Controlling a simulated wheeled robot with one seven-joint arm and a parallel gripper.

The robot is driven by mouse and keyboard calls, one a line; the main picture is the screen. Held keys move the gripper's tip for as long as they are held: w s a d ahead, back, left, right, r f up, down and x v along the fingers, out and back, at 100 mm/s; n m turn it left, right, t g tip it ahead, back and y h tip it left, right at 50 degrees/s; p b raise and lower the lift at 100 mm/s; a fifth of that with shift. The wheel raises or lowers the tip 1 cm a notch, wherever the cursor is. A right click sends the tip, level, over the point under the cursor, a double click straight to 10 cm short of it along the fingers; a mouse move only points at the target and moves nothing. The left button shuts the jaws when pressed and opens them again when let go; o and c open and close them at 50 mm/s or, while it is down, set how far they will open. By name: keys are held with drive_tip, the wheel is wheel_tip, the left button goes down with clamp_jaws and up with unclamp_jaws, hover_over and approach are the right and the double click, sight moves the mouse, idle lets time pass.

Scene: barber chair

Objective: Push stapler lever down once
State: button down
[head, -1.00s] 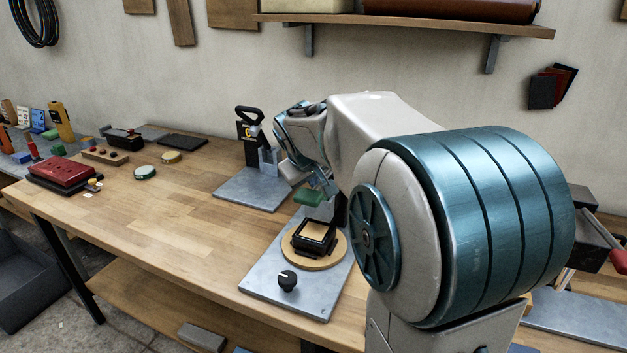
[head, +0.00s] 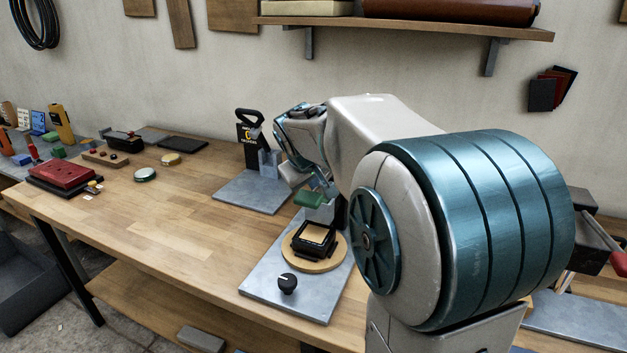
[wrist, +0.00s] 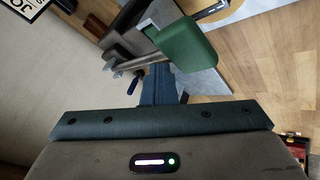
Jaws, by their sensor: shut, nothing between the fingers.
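A green block (head: 308,198), seemingly the stapler's lever pad, sits above a grey base plate (head: 262,288) in the head view. It also shows large in the wrist view (wrist: 187,50), beside grey metal parts. Below it, a black square frame (head: 298,246) rests on a round wooden disc (head: 318,266). My gripper (wrist: 162,82) is shut and empty, with its fingers close to the green block in the wrist view; I cannot tell whether they touch. In the head view my arm hides the fingertips and much of the stapler's back.
A device with a black loop handle (head: 250,117) stands on another grey plate (head: 240,193) to the left. A black knob (head: 288,283) sits at the front of the near plate. A red box (head: 62,175) and small items lie far left. The middle of the bench is clear.

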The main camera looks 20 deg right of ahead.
drive_tip(key=shift+w+d+r+p, duration=0.1)
drive_tip(key=shift+r+p, duration=0.5)
drive_tip(key=shift+r, duration=0.25)
drive_tip(key=shift+w+d+r+p, duration=0.1)
drive_tip(key=shift+r+p, duration=0.5)
drive_tip(key=shift+r, duration=0.25)
drive_tip(key=r+p, duration=0.2)
drive_tip(key=r, duration=0.1)
drive_tip(key=r+p, duration=0.2)
drive_tip(key=shift+w+d, duration=0.25)
drive_tip(key=shift+d, duration=0.05)
drive_tip(key=s+a+f+g+y, duration=0.1)
drive_tip(key=s+a+f, duration=0.2)
drive_tip(key=s, duration=0.6)
drive_tip(key=s+a+f+m+g+y, duration=0.1)
drive_tip(key=s+a+f, duration=0.3)
drive_tip(key=s, duration=0.5)
drive_tip(key=s+a+f+m+g+y, duration=0.1)
drive_tip(key=s+a+f, duration=0.3)
drive_tip(key=s, duration=0.5)
drive_tip(key=shift+f+y, duration=0.25)
drive_tip(key=shift+y, duration=0.15)
drive_tip(key=shift+a, duration=0.1)
